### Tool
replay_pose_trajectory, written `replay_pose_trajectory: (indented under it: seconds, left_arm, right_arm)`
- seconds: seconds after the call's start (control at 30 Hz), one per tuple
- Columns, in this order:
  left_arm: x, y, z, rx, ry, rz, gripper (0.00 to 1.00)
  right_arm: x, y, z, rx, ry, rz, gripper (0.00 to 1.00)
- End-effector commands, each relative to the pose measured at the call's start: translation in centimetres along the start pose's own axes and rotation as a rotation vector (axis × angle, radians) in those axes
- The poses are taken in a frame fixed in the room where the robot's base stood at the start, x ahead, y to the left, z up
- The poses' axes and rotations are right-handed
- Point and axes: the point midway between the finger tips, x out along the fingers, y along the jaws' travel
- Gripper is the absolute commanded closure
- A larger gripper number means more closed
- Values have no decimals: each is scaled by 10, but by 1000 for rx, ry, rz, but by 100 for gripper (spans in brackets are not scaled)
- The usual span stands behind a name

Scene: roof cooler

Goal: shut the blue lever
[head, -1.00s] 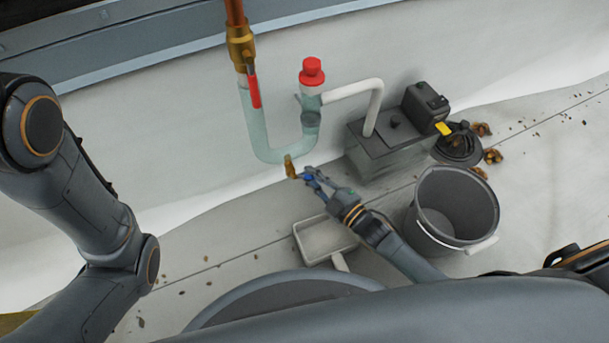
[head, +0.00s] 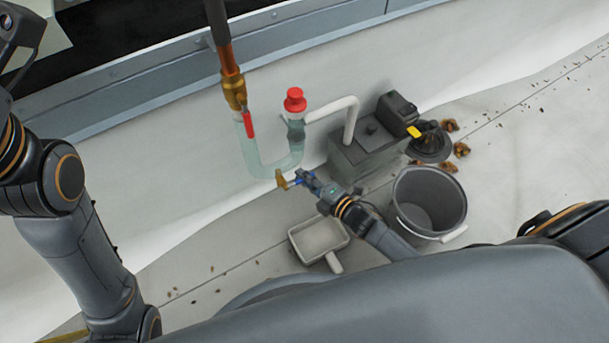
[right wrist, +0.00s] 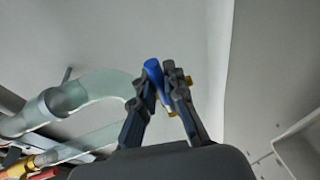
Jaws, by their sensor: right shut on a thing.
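The blue lever (right wrist: 154,72) sits on a small brass valve (head: 281,179) below the bend of the clear U-shaped pipe (head: 262,166). My right gripper (head: 303,181) is at the lever. In the right wrist view my right gripper (right wrist: 163,82) has its two fingers closed around the lever, whose blue end shows between them. A bit of brass shows behind the fingertips. My left arm is at the left of the head view; its gripper is out of the picture.
A red lever (head: 248,124) sits on the upper brass valve and a red cap (head: 294,100) tops the pipe. A grey pump box (head: 366,148), a bucket (head: 428,202) and a scoop (head: 318,240) stand nearby. Leaf debris lies at right.

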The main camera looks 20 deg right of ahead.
Motion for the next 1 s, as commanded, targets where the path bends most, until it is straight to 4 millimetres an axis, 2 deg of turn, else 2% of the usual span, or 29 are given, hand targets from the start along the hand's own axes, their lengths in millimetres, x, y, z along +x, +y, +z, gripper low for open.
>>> replay_pose_trajectory:
  seconds: [0.47, 0.5, 0.6, 0.87, 1.0]
  left_arm:
    - [-1, 0, 1, -1, -4, -2, 60]
    - [-1, 0, 1, -1, -4, -2, 60]
    - [-1, 0, 1, -1, -4, -2, 60]
    - [-1, 0, 1, -1, -6, -2, 60]
    - [-1, -1, 2, 0, -7, -2, 60]
  right_arm:
    - [-1, 0, 0, -18, -4, -5, 100]
    - [-1, 0, 0, -18, -4, -5, 87]
    - [-1, 0, 0, -17, -4, -5, 66]
    - [0, 1, 0, -17, -4, -4, 64]
    - [-8, 0, 0, -16, -4, -6, 64]
